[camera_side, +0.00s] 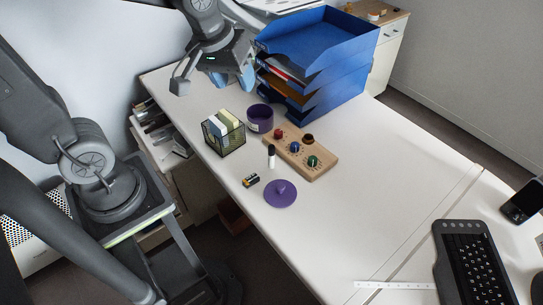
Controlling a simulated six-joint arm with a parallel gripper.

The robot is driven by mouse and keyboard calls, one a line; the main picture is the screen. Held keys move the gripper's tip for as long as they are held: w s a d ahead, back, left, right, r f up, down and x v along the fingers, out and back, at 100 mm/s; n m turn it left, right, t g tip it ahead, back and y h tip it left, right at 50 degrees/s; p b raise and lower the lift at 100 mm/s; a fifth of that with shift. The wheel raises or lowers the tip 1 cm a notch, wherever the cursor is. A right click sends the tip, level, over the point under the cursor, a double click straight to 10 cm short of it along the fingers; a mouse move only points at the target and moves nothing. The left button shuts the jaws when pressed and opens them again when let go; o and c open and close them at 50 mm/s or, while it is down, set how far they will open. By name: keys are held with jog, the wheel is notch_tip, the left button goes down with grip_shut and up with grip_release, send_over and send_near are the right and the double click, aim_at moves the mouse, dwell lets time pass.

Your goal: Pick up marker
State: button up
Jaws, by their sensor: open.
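A small upright marker-like object (271,156) with a black top and a white body stands on the white desk, just left of the wooden board. It is small in the picture, so I cannot be sure of its details. My gripper (214,82) is open above the far left part of the desk, near the blue trays. It is well apart from the marker, which lies nearer the camera and to the right. Nothing shows held between its fingers.
A wooden board (323,163) with colored knobs is close beside the marker. A wire basket (236,143), purple container (260,118), purple lid (280,194) and battery (251,180) surround it. Blue stacked trays (345,80) stand behind. The desk (360,230) is clear toward the keyboard (470,265).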

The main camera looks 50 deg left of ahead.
jog(key=w+a+f+n+g, duration=0.2)
jog(key=w+f+n+g, duration=0.1)
jog(key=w+f+n, duration=0.65)
send_near(272, 146)
jog(key=shift+n+g, duration=0.3)
jog(key=shift+n, duration=0.05)
jog(key=f, duration=0.6)
jog(key=shift+w+f, duration=0.25)
jog(key=shift+f, duration=3.2)
grip_shut()
jog(key=shift+r, duration=0.1)
